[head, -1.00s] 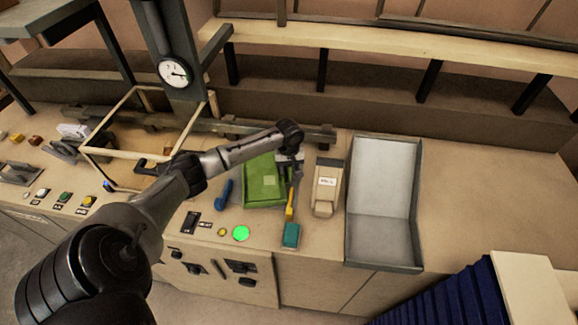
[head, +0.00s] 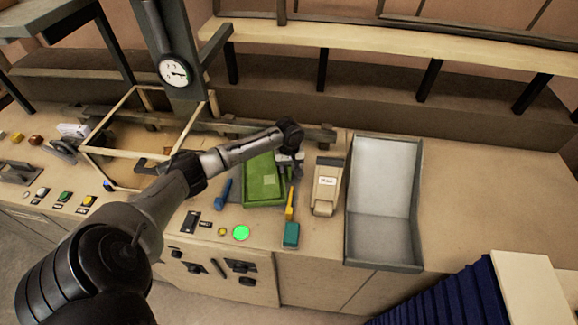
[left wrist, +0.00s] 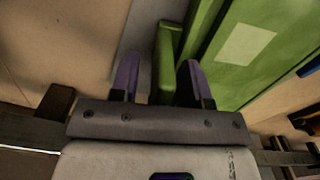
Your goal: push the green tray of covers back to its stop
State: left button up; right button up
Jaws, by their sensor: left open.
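My left gripper (head: 290,172) points down at the tray's right side. In the left wrist view its two purple fingers (left wrist: 159,78) are open, one on each side of that green part. I cannot tell whether they touch it. The tray's stop cannot be made out. My right gripper is not in view.
A yellow-handled tool (head: 289,212) and a teal block (head: 291,235) lie just right of the tray. A beige labelled box (head: 327,187) and a grey bin (head: 385,220) stand further right. A blue object (head: 223,193) lies left of the tray. A lit green button (head: 241,233) is in front.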

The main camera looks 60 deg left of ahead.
pick_arm(q)
notch_tip(320, 180, up, 14)
dwell(0.7)
